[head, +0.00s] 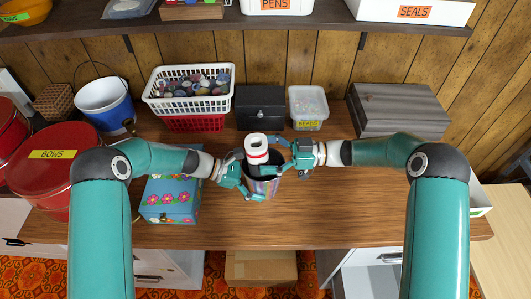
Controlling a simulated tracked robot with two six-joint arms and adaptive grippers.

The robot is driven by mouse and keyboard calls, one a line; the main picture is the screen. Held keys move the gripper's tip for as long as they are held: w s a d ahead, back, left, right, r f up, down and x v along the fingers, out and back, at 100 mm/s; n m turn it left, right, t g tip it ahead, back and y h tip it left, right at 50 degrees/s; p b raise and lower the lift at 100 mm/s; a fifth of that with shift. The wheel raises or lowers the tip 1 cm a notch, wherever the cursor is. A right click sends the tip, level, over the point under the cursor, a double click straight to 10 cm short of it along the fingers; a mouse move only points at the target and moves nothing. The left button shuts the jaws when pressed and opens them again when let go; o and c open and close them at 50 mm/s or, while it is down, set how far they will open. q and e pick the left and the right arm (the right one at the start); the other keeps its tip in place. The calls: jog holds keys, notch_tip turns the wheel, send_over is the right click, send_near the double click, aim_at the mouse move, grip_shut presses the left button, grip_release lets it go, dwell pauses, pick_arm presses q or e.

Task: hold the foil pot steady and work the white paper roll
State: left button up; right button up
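The foil pot (269,187) is a shiny, multicoloured striped container standing on the wooden table near its middle. The white paper roll (257,145) has a red band and stands roughly upright, its top above the pot's dark mouth; its lower end is hidden. My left gripper (245,177) is at the left side of the pot, one finger across its front; whether it is closed on the pot wall is unclear. My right gripper (276,157) is just right of the roll above the pot's right rim, its fingers spread apart.
A blue flowered box (170,201) sits left of the pot. A blue bucket (106,106) and red tins (45,178) stand left. The right front tabletop (350,215) is clear.

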jog(key=shift+d, duration=0.15)
jog(key=d, duration=1.1)
jog(key=shift+d, duration=0.4)
jog(key=shift+w, duration=0.1)
pick_arm(q)
jog(key=o, duration=0.4)
